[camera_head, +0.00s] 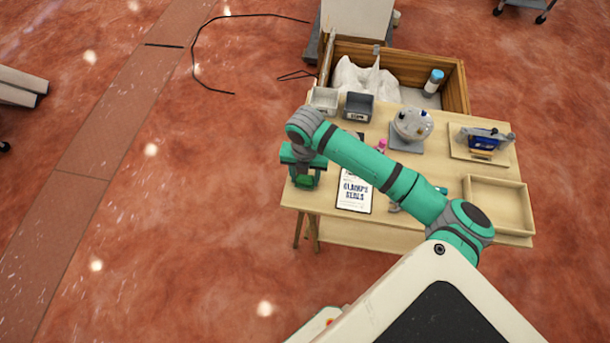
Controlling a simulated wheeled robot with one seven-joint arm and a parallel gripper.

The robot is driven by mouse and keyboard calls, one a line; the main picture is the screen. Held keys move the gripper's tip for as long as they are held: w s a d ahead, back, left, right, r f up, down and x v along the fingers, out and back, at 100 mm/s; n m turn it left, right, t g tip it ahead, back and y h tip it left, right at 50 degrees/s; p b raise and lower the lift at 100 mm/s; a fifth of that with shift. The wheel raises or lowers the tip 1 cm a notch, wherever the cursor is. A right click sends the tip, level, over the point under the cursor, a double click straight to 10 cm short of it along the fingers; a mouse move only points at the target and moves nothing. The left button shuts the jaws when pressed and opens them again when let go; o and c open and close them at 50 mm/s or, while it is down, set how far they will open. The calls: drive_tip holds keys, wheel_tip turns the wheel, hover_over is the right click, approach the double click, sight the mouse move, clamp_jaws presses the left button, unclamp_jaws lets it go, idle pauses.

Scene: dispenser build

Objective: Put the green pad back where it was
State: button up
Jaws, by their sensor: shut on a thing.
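My gripper (303,173) points down at the left end of the wooden table, just left of the white sign. It is shut on a small green thing (305,181) between its fingers, which looks like the green pad. The fingers hide part of it. I cannot tell whether it touches the table top or hangs just above it.
The table (348,225) carries a white sign reading "CLAMPS SEALS" (355,194), a grey bin (358,107), a light bin (323,98), a round white device (412,125), a blue device on a board (484,140) and an empty wooden tray (497,193). My arm crosses above the middle.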

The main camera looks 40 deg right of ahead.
drive_tip(key=shift+f, duration=0.15)
drive_tip(key=o, duration=1)
drive_tip(key=shift+s, duration=0.1)
wheel_tip(320, 180, up, 12)
drive_tip(key=shift+r, duration=0.2)
